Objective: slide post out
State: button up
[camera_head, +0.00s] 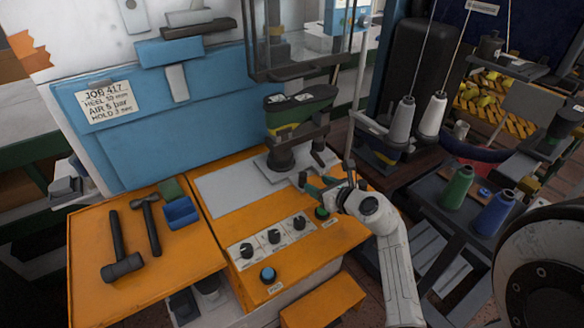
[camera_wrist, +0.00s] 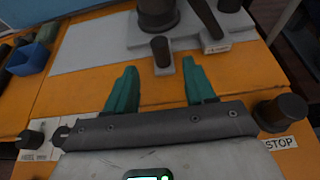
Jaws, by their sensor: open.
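A dark upright post (camera_head: 281,154) stands on a grey plate on the orange bench and carries a green, yellow and black shoe form (camera_head: 300,112). The post's foot also shows at the top of the wrist view (camera_wrist: 157,14). A short dark peg (camera_wrist: 161,50) stands at the plate's near edge, on a small grey tab; it also shows in the head view (camera_head: 303,179). My gripper (camera_wrist: 160,70) has its two teal fingers apart, with nothing between them. The peg is just beyond the fingertips, between their lines. In the head view my gripper (camera_head: 320,185) is low over the bench.
A dark lever (camera_wrist: 210,20) rises right of the peg. A STOP label (camera_wrist: 281,143) sits near my right finger's side. Hammers (camera_head: 118,250) and a blue bin (camera_head: 181,213) are left.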

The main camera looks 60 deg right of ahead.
aim_at(300, 176)
jog(key=x, duration=1.1)
jog(key=shift+b, duration=0.3)
grip_shut()
